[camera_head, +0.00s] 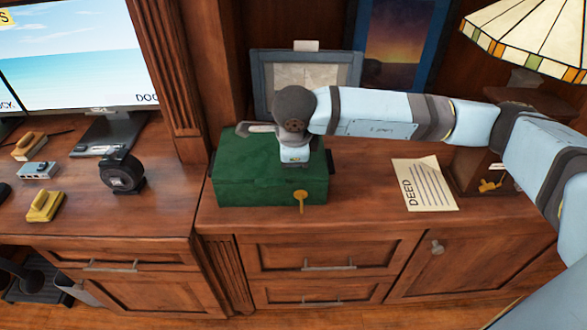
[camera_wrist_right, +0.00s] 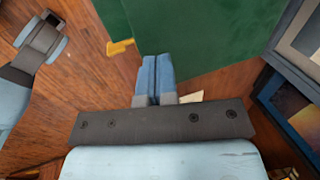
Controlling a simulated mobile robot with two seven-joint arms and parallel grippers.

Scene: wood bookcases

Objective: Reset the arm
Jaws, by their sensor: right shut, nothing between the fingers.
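My right arm (camera_head: 385,115) comes in from the right in the head view and stretches over the counter. Its wrist is above a green box (camera_head: 245,185) with a gold key (camera_head: 300,200) at its front. In the wrist view my right gripper (camera_wrist_right: 157,72) is shut, with its blue fingers together and nothing between them. The green box (camera_wrist_right: 215,30) fills the top of that view, and the gold key (camera_wrist_right: 120,47) shows left of the fingers. I cannot tell whether the fingertips touch the box.
A deed paper (camera_head: 424,184) lies right of the box, beside a small wooden box (camera_head: 478,175) with a key. A picture frame (camera_head: 265,75) stands behind. A monitor (camera_head: 75,60) and a tape measure (camera_head: 122,172) are left.

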